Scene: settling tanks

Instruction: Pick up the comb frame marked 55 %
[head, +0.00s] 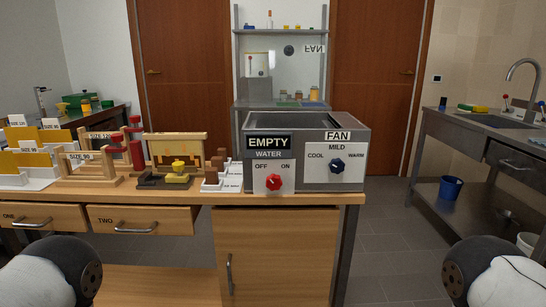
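A wooden comb frame (153,150) with yellow-orange comb stands upright on the wooden bench, left of the grey tank. Its lower part is partly hidden by a yellow-handled thing in front. I cannot read a 55 % mark on it or anywhere else. Neither gripper is in view. Only rounded white and dark parts of my arms show at the bottom left and bottom right corners, well short of the bench top.
The grey tank (259,185) has EMPTY, WATER and FAN labels and two knobs. A yellow-handled block (178,178), wooden stands marked SIZE 90 (80,156) and SIZE 120, and yellow sheets (26,161) crowd the bench's left. A sink counter (486,137) stands right, past open floor.

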